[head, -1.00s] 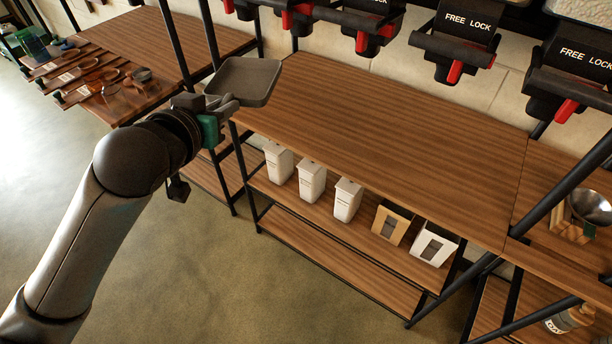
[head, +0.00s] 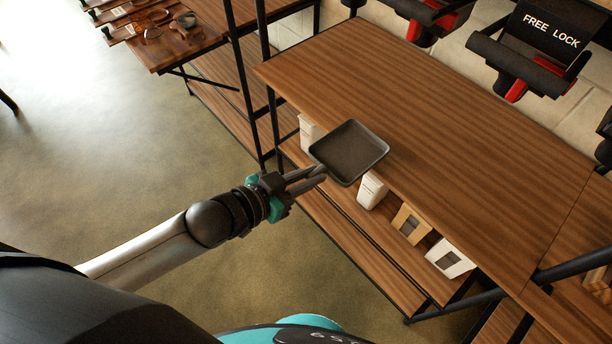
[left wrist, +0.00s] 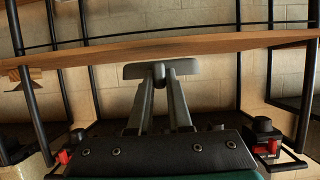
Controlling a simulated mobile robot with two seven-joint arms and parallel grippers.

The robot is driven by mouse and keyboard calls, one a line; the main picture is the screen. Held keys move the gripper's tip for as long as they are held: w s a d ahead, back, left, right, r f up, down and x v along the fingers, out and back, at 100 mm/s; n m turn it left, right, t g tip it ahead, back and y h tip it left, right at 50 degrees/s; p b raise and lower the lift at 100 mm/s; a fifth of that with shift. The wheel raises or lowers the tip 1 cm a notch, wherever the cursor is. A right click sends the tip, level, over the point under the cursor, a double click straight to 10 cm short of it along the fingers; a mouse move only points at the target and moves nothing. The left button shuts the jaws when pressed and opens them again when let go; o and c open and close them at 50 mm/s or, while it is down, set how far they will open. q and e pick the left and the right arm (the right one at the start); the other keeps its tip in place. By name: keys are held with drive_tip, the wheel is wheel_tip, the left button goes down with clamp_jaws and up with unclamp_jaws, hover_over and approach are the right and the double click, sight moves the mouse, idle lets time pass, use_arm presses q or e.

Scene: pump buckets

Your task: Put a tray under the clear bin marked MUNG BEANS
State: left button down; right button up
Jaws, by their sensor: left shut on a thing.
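A dark grey square tray (head: 348,152) shows near the middle of the head view, in front of the wooden counter's front edge or over it; I cannot tell exactly. My left gripper (head: 318,172) is shut on the tray's near edge and holds it up. In the left wrist view, the gripper's two fingers (left wrist: 160,80) meet at the tray (left wrist: 188,68), seen edge-on. No clear bin and no MUNG BEANS label shows now; only lower dispenser parts, one a black outlet (head: 520,62) marked FREE LOCK, show at the top right. My right gripper is not in view.
The wooden counter (head: 450,140) under the outlets is bare. White containers (head: 372,190) and boxes (head: 449,258) stand on the shelf below. Black posts (head: 268,120) rise at the counter's left end. A side table (head: 165,45) at top left holds small utensils.

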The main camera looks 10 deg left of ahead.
sight(361, 144)
use_arm(q)
drive_tip(key=r+b+x, duration=0.1)
drive_tip(key=b+x, duration=0.1)
drive_tip(key=x, duration=0.2)
drive_tip(key=r+b+x, duration=0.1)
drive_tip(key=b+x, duration=0.2)
drive_tip(key=x, duration=0.1)
drive_tip(key=w+r+b+x, duration=0.1)
drive_tip(key=b+x, duration=0.1)
drive_tip(key=x, duration=0.3)
drive_tip(key=shift+d, duration=0.35)
drive_tip(key=shift+b+x, duration=0.35)
drive_tip(key=shift+x, duration=0.9)
drive_tip(key=shift+f, duration=0.35)
drive_tip(key=c, duration=0.8)
unclamp_jaws()
drive_tip(key=shift+o, duration=0.2)
drive_tip(key=p+v, duration=0.3)
drive_tip(key=v, duration=1.1)
drive_tip(key=shift+p, duration=0.3)
drive_tip(key=shift+s+a+r, duration=0.3)
drive_tip(key=shift+s+a, duration=0.05)
drive_tip(key=shift+s, duration=0.15)
drive_tip(key=shift+f, duration=0.1)
